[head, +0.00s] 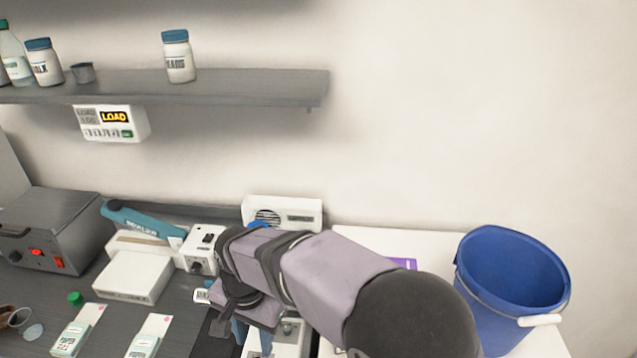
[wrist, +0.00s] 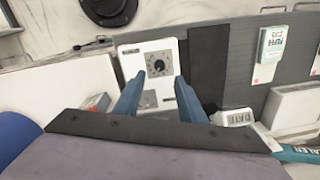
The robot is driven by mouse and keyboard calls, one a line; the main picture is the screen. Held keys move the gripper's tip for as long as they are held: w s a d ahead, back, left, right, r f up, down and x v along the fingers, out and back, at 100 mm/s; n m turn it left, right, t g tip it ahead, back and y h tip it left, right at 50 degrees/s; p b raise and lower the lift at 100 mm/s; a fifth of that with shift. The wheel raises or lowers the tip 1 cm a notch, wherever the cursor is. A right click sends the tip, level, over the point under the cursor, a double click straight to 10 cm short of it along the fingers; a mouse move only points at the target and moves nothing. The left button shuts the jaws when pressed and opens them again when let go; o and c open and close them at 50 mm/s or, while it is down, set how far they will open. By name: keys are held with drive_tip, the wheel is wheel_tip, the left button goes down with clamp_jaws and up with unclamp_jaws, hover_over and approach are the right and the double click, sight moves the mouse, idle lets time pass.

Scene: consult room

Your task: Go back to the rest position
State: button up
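My gripper shows in the wrist view (wrist: 160,77) with its two blue fingers apart and nothing held between them. It points down over a white box with a black dial (wrist: 158,66), which lies beyond the fingertips. I cannot tell the exact height above it. In the head view my arm reaches in from the lower right and hides most of the gripper; only part of a blue finger (head: 238,332) shows above the counter. The white box (head: 290,338) is partly hidden there by the arm.
A blue bucket (head: 510,275) stands right of my arm. A teal-handled sealer (head: 145,222), a grey box with red switches (head: 50,235) and a white box (head: 133,277) stand left. A white vented unit (head: 283,214) is behind. A shelf (head: 230,88) holds bottles.

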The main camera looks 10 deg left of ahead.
drive_tip(key=n, duration=0.2)
drive_tip(key=shift+w+a+n, duration=0.25)
drive_tip(key=shift+a+n, duration=0.05)
drive_tip(key=shift+n, duration=0.1)
drive_tip(key=shift+f+n, duration=0.3)
drive_tip(key=shift+n, duration=0.7)
drive_tip(key=s+d+f+n, duration=0.1)
drive_tip(key=d+f+n, duration=0.1)
drive_tip(key=s+d+f+n, duration=0.1)
drive_tip(key=s+f+n, duration=0.1)
drive_tip(key=shift+d+f+h, duration=0.15)
drive_tip(key=shift+d+h, duration=0.15)
drive_tip(key=shift+d, duration=0.05)
drive_tip(key=s+d+f+g, duration=0.1)
drive_tip(key=s+d, duration=0.3)
drive_tip(key=d, duration=0.6)
drive_tip(key=s+d+f, duration=0.1)
drive_tip(key=s+d, duration=0.2)
drive_tip(key=d, duration=0.7)
drive_tip(key=w+d+r+m, duration=0.2)
drive_tip(key=d+m, duration=0.3)
drive_tip(key=d, duration=0.4)
drive_tip(key=shift+r+t, duration=0.4)
drive_tip(key=shift+r, duration=0.1)
drive_tip(key=shift+a, duration=0.1)
drive_tip(key=shift+c, duration=0.5)
